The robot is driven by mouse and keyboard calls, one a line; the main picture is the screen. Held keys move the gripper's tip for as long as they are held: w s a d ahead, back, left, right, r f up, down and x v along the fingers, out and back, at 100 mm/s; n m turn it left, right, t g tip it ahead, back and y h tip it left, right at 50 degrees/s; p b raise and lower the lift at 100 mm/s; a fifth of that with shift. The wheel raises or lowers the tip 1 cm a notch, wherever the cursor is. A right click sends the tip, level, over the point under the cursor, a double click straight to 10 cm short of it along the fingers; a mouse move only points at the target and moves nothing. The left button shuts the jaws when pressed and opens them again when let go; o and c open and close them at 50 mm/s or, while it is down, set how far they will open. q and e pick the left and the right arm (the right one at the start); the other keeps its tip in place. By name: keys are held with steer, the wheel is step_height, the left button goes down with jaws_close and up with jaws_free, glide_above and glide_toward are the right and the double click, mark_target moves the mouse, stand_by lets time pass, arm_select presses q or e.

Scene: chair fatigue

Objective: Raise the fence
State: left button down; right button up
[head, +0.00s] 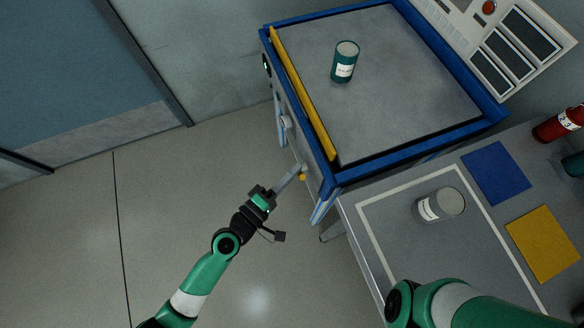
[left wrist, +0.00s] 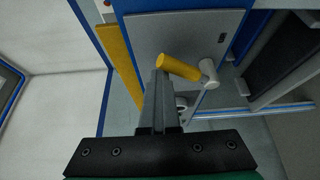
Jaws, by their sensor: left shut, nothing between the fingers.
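A long yellow bar, which looks like the fence (head: 302,92), runs along the left edge of the blue-framed machine's grey top; it also shows in the left wrist view (left wrist: 120,60). I cannot tell its height from these views. My right gripper is out of view.
A green can (head: 344,62) stands on the machine's top (head: 410,110). To the right, a bench holds a grey-white can (head: 440,204), a blue square (head: 496,172), a yellow square (head: 543,243) and a red bottle (head: 560,123). The floor at left is clear.

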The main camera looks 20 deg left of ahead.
arm_select(q)
steer(key=shift+w+a+r+p, duration=0.15)
steer(key=shift+w+r+p, duration=0.2)
steer(key=shift+r+p, duration=0.25)
steer(key=shift+w+a+r+p, duration=0.15)
steer(key=shift+w+r+p, duration=0.2)
steer(key=shift+r+p, duration=0.25)
steer(key=s+a+f+b, duration=0.3)
steer(key=s+a+b, duration=0.1)
steer(key=s, duration=0.3)
steer(key=shift+s+a, duration=0.25)
steer(key=shift+a, duration=0.15)
steer(key=shift+w, duration=0.1)
